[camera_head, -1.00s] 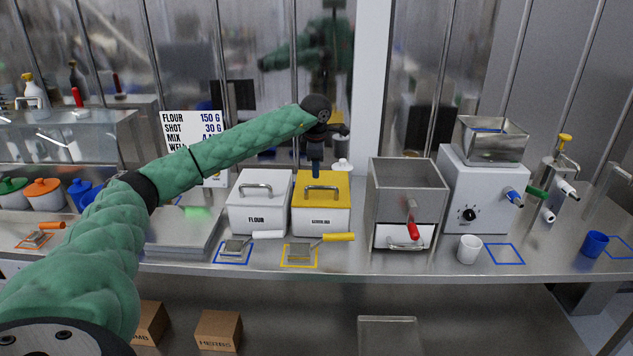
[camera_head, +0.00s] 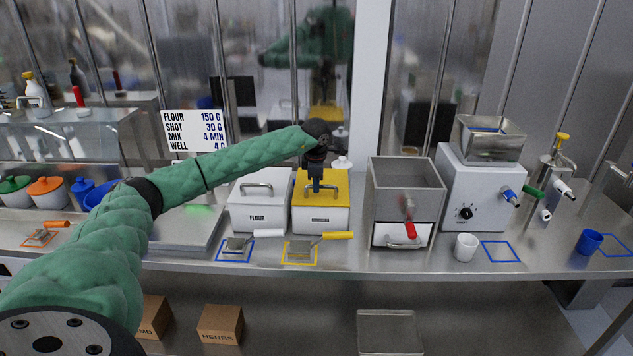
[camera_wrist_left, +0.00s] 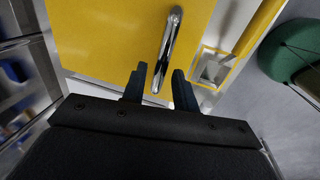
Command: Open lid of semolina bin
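The semolina bin (camera_head: 320,219) is a white box with a yellow lid (camera_head: 334,180), standing on the counter right of the flour bin. The lid is on the bin. My left gripper (camera_head: 316,188) points down over the lid, at its metal bar handle (camera_head: 325,192). In the left wrist view, the two dark fingers of the left gripper (camera_wrist_left: 160,85) are apart, with the handle (camera_wrist_left: 167,50) reaching between them and the yellow lid (camera_wrist_left: 115,35) beyond. I cannot tell whether the fingers touch the handle. My right gripper is not in view.
The flour bin (camera_head: 258,213) stands close on the left. A grey hopper box (camera_head: 404,190) with a red handle stands to the right. A yellow-handled scoop (camera_head: 300,247) lies in front on a yellow-outlined square. A recipe sign (camera_head: 193,131) stands behind.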

